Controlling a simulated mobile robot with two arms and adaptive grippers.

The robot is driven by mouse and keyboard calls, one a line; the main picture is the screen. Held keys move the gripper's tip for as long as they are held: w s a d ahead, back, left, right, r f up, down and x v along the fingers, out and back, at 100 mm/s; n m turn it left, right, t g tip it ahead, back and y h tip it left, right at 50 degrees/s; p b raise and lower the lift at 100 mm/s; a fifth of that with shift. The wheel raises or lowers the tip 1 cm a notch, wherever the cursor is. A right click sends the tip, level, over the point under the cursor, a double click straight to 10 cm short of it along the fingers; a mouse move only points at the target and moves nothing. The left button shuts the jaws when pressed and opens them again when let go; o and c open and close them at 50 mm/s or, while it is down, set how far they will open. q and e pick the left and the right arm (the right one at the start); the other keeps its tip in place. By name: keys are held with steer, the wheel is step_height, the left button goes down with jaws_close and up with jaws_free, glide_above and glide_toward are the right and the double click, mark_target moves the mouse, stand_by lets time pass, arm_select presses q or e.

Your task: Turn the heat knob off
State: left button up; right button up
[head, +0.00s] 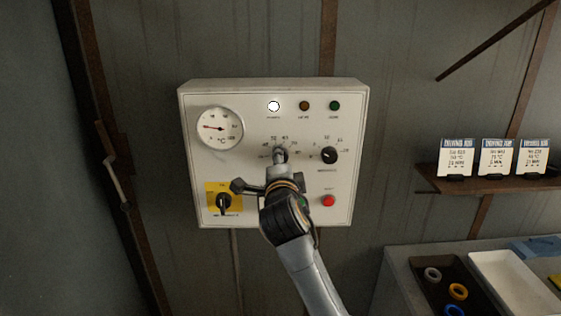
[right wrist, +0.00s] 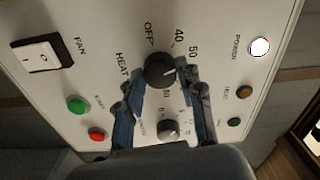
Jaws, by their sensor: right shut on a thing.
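The heat knob (right wrist: 160,70) is black and round, on a white control panel (head: 191,150). In the right wrist view its pale mark points roughly right, away from the OFF label at the top and near the printed numbers. My right gripper (right wrist: 163,82) has a finger on either side of the knob and is shut on it. In the head view my right gripper (head: 281,157) is against the panel at the knob, largely covering it. My left gripper is in neither view.
A second black knob (head: 328,155) sits close by, with a red button (head: 328,200) below it. A fan rocker switch (right wrist: 43,56), a dial gauge (head: 219,128), a yellow-plated switch (head: 223,203) and lamps surround it. A shelf with cards (head: 498,157) is at right.

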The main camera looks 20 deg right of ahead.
steer(key=n, duration=0.5)
steer(key=n+p, duration=0.1)
steer(key=n, duration=0.4)
steer(key=n+p, duration=0.1)
steer(key=n, duration=0.4)
steer(key=shift+r+n, duration=0.3)
steer(key=shift+r, duration=0.05)
steer(key=shift+d+n, duration=0.1)
steer(key=shift+n, duration=0.2)
stand_by(0.3)
steer(key=o, duration=0.9)
steer(key=shift+c, duration=0.2)
steer(key=o, duration=0.3)
steer(key=shift+f, duration=0.1)
steer(key=shift+w+f, duration=0.15)
steer(key=shift+f, duration=0.05)
